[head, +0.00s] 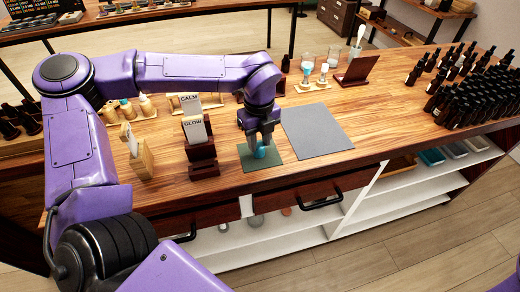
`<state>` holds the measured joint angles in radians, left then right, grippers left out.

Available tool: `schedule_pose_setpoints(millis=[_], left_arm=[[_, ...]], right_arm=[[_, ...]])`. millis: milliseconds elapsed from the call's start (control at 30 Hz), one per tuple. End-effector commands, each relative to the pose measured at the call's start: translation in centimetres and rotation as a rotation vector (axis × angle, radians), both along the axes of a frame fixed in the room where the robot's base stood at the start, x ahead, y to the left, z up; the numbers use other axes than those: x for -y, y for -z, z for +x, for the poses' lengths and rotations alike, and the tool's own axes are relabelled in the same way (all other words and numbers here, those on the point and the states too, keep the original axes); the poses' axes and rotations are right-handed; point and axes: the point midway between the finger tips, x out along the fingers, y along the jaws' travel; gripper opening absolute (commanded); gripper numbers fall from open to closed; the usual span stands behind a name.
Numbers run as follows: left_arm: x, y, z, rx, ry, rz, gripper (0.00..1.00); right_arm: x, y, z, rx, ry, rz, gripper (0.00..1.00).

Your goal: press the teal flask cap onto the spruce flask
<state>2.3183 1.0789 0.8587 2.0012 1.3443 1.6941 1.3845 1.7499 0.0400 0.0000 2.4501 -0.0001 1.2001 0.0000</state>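My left gripper (258,143) points down over the small dark green mat (274,160) near the front edge of the wooden table. A small rounded teal thing (261,152) shows right at its fingertips, over the mat. The fingers partly hide it, and I cannot tell whether it is the teal flask cap, the spruce flask or both together. I also cannot tell whether the fingers are closed on it. My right gripper is not in view.
A grey mat (316,131) lies right of the green one. Behind it stand small bottles in a wooden holder (312,85) and a dark wooden stand (357,70). Card holders (201,158) stand close on the left. Many dark bottles (468,98) fill the right end.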

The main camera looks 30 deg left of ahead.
Motion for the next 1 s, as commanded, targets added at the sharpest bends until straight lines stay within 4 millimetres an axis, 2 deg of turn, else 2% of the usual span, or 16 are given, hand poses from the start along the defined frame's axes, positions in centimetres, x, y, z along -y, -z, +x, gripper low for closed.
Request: schedule_pose_setpoints(millis=[33,67,167,633,933,1000], left_arm=[[0.0,0.1,0.0,-0.001,0.0,0.0,0.07],[0.0,0.1,0.0,-0.001,0.0,0.0,0.03],[0.0,-0.4,0.0,-0.001,0.0,0.0,0.03],[0.0,-4.9,0.0,0.0,0.0,0.001,0.03],[0.0,-5.0,0.0,-0.001,0.001,0.0,0.03],[0.0,-6.0,0.1,0.003,0.033,0.001,0.03]], right_arm=[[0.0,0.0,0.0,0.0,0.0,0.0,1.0],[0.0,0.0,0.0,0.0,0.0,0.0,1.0],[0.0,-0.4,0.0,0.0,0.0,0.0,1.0],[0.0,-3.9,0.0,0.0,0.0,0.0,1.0],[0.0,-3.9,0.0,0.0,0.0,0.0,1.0],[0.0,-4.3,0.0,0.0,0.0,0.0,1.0]])
